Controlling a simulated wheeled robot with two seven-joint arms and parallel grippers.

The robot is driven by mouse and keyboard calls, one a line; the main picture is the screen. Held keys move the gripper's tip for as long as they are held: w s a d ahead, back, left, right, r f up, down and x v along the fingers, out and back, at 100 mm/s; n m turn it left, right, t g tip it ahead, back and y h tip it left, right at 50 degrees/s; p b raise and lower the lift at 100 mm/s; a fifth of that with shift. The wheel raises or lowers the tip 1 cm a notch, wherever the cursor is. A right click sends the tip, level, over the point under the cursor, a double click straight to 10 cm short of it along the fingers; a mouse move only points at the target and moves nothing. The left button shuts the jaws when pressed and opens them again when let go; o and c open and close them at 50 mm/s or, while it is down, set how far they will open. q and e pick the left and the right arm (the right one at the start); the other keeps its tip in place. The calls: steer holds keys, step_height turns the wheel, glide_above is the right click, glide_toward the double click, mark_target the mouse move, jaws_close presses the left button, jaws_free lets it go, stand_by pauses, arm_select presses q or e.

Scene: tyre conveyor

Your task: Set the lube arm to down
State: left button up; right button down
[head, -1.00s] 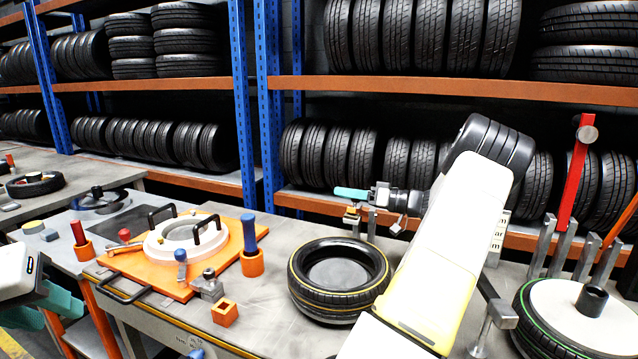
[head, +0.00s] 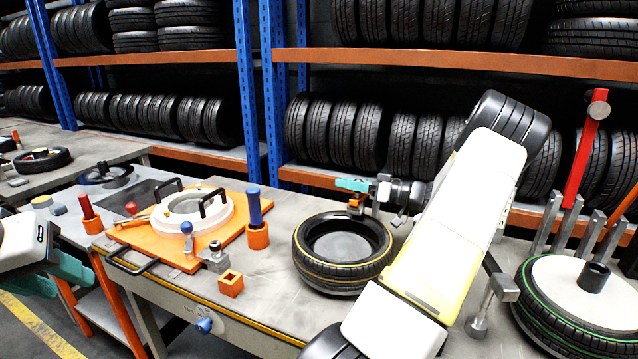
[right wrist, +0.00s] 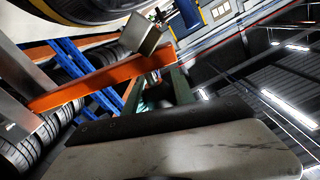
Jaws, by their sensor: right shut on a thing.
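My right gripper (head: 354,185) has teal fingers and is behind the yellow-striped tyre, above the bench. It is shut on a small orange and grey piece (head: 355,203) that I take as the lube arm. In the right wrist view, an orange bar (right wrist: 100,80) passes by the teal fingers (right wrist: 160,85), with a grey block (right wrist: 142,35) near its end. I cannot tell how far the lube arm is tilted. My left gripper (head: 68,275) is at the left edge, away from the bench, and its fingers are only partly shown.
The yellow-striped tyre (head: 342,250) lies in front of my right gripper. An orange plate (head: 150,240) with a white ring is on the left of the bench. A green-striped tyre (head: 575,305) and a red post (head: 585,155) are at right. Tyre racks stand behind.

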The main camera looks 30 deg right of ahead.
steer(key=shift+f, duration=0.1)
steer(key=c, duration=1.1)
jaws_free()
steer(key=shift+o, duration=0.2)
steer(key=v, duration=0.8)
steer(key=shift+a, duration=0.1)
